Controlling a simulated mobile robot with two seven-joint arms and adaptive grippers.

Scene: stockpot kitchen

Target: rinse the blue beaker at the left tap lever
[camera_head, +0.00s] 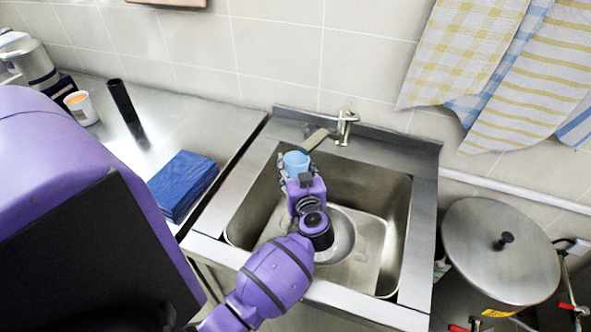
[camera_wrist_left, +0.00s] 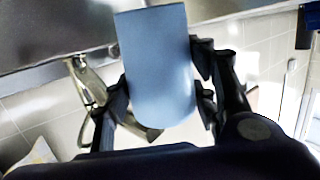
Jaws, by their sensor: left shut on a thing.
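The blue beaker (camera_head: 297,161) is held by my left gripper (camera_head: 299,178) over the back left part of the sink (camera_head: 398,215). In the left wrist view the beaker (camera_wrist_left: 157,62) sits between the two dark fingers of the left gripper (camera_wrist_left: 160,95), which are shut on its sides. The tap (camera_head: 345,128) stands on the sink's back ledge, right of the beaker. A flat beige-grey bar (camera_head: 315,139), which may be the left lever or the spout, lies just behind and right of the beaker. I see no running water. My right gripper is not in view.
A folded blue cloth (camera_head: 183,184), a black cylinder (camera_head: 122,101) and a white cup (camera_head: 81,107) are on the left counter. A large lidded pot (camera_head: 500,250) stands right of the sink. Towels (camera_head: 520,75) hang on the wall above.

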